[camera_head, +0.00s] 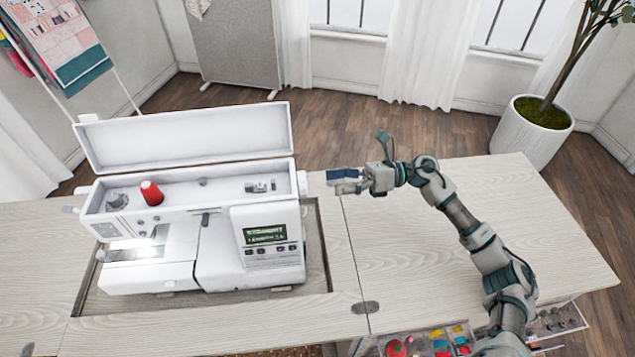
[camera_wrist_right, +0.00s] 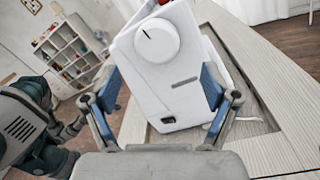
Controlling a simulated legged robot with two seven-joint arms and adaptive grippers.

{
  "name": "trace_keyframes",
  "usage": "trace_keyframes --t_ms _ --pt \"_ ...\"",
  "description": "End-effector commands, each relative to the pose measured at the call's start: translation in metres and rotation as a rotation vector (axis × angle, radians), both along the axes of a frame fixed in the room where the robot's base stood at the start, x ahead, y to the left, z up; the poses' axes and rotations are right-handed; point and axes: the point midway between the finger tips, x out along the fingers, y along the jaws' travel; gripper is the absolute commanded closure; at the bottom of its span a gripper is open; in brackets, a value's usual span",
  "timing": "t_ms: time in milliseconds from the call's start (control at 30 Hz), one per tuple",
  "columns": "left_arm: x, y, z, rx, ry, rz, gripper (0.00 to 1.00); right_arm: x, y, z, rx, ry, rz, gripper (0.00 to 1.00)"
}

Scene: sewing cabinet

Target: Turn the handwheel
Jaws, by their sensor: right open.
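The white sewing machine (camera_head: 250,222) sits in the table recess on the left, its top lid (camera_head: 185,137) raised. Its handwheel (camera_head: 303,184) is on the machine's right end, seen edge-on. In the right wrist view the handwheel (camera_wrist_right: 157,43) is a round white knob with a short dark mark on its face. My right gripper (camera_head: 333,180) is open and empty, just right of the handwheel and apart from it. In the right wrist view its two fingers (camera_wrist_right: 160,88) are spread below the handwheel, in front of the machine's end face. My left gripper is not seen.
A red thread spool (camera_head: 151,193) stands in the machine's open top. The right half of the wooden table (camera_head: 490,215) is clear apart from my arm over it. Drawers with coloured items (camera_head: 425,345) are at the front edge. A potted plant (camera_head: 532,125) stands behind.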

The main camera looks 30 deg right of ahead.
Motion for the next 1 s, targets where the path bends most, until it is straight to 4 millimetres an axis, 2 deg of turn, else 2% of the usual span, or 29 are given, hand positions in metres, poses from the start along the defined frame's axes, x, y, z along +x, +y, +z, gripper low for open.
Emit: trace_keyframes --t_ms 200,400,1000 --pt "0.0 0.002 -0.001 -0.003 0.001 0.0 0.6 -0.017 -0.036 -0.002 -0.007 0.003 0.001 0.14" --pt "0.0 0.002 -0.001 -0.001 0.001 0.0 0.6 -0.024 -0.052 -0.002 -0.006 0.001 0.004 0.14" --pt "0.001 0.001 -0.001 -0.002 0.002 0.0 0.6 -0.024 -0.053 -0.002 -0.006 0.0 0.005 0.14"
